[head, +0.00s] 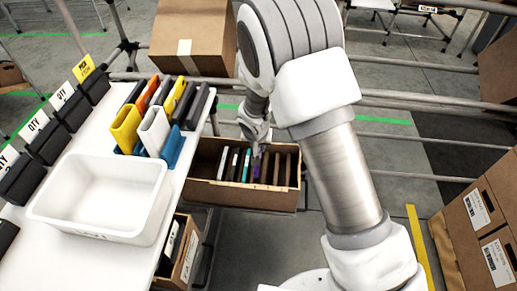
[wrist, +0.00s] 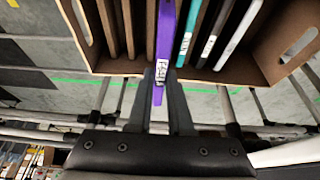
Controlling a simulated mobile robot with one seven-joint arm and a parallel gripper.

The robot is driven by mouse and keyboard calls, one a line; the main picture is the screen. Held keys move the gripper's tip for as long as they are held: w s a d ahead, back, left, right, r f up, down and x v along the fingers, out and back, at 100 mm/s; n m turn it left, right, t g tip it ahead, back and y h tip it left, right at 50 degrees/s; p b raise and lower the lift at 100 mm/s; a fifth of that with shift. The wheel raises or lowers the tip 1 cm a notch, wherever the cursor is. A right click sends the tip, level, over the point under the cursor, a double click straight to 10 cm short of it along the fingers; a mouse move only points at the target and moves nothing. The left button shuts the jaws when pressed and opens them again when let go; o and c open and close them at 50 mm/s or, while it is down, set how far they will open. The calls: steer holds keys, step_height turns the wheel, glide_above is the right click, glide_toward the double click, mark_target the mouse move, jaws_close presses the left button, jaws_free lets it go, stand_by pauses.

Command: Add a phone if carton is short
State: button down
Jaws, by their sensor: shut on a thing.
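An open brown carton (head: 230,196) stands tilted beside the white table in the head view. Several phones stand on edge in its left part, among them a teal phone (wrist: 188,35) and a white phone (wrist: 238,35). Brown dividers (wrist: 110,28) fill the other side, with no phones visible between them. My gripper (head: 257,152) reaches down over the carton and is shut on a purple phone (wrist: 164,42), which carries a white label. The phone's far end is among the carton's contents; its near end is between my fingers. Whether it touches the carton floor is hidden.
A white bin (head: 64,212) on the table (head: 85,262) looks empty. Behind it are yellow, white and blue holders (head: 153,132) and dark label stands. A closed carton (head: 190,40) stands behind, more cartons (head: 485,225) at right. Metal rails (head: 420,98) run behind the open carton.

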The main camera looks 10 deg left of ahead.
steer(key=shift+f+b, duration=3.1)
steer(key=shift+f, duration=1.4)
steer(key=shift+f, duration=0.25)
steer(key=c, duration=0.8)
jaws_free()
steer(key=shift+o, duration=0.2)
steer(key=p+v, duration=0.5)
steer(key=v, duration=1.2)
steer(key=shift+r+p, duration=0.25)
steer(key=shift+p, duration=0.05)
steer(key=shift+r, duration=0.1)
